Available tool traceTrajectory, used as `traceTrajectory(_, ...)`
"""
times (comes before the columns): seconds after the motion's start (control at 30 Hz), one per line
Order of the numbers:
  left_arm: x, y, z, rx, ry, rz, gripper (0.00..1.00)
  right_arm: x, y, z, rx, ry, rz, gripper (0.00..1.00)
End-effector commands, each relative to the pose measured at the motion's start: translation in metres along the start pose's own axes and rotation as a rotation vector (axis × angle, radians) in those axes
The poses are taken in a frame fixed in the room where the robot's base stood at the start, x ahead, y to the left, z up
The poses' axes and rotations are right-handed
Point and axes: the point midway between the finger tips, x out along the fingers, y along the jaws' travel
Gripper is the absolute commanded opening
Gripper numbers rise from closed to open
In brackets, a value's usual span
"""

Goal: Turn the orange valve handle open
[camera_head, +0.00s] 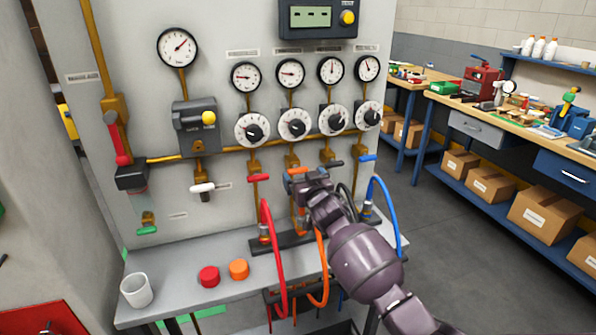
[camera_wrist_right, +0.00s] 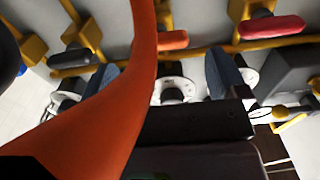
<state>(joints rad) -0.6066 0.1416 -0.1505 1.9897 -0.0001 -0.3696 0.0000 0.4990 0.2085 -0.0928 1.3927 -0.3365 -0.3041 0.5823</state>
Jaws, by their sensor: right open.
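The orange valve handle (camera_head: 298,170) is a short bar on the middle hose line of the panel, partly hidden by my right gripper (camera_head: 308,183) in the head view. In the right wrist view the orange handle (camera_wrist_right: 173,40) lies across between the lines of my two bluish fingers (camera_wrist_right: 165,75), beyond their tips. My right gripper is open, with nothing held between the fingers. I cannot tell whether either finger touches the handle. An orange hose (camera_wrist_right: 120,90) crosses close in front of the wrist camera. My left gripper is not in view.
A red handle (camera_head: 258,178) is left of the orange one; a dark handle (camera_wrist_right: 75,58) and a blue handle (camera_head: 368,158) are on the other side. Red (camera_head: 272,250) and blue (camera_head: 388,200) hoses hang nearby. A white cup (camera_head: 137,291) and red and orange caps stand on the ledge.

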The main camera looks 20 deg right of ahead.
Motion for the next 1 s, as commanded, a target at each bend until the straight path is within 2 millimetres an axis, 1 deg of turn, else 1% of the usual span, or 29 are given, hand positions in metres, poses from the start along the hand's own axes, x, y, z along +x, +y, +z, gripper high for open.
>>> traceTrajectory(0.03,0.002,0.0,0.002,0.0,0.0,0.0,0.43,0.008,0.0,0.001,-0.002,0.0,0.0,0.92)
traceTrajectory(0.1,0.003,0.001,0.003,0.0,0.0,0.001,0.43,0.018,0.0,0.001,-0.001,-0.001,0.0,0.92)
traceTrajectory(0.3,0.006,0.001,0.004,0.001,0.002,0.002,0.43,0.037,0.0,0.001,-0.001,-0.001,0.0,0.92)
traceTrajectory(0.5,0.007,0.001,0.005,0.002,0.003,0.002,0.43,0.046,0.0,0.0,0.0,0.0,0.0,0.92)
traceTrajectory(0.77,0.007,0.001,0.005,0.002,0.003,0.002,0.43,0.047,0.0,0.0,0.0,0.0,0.0,0.92)
traceTrajectory(0.8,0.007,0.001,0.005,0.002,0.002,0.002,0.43,0.047,0.0,0.0,0.0,0.0,0.0,0.9)
traceTrajectory(0.83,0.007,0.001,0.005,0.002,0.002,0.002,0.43,0.047,0.0,0.0,0.0,0.0,0.0,0.85)
traceTrajectory(1.0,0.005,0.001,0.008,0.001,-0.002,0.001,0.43,0.046,0.0,0.0,0.0,0.0,0.0,0.59)
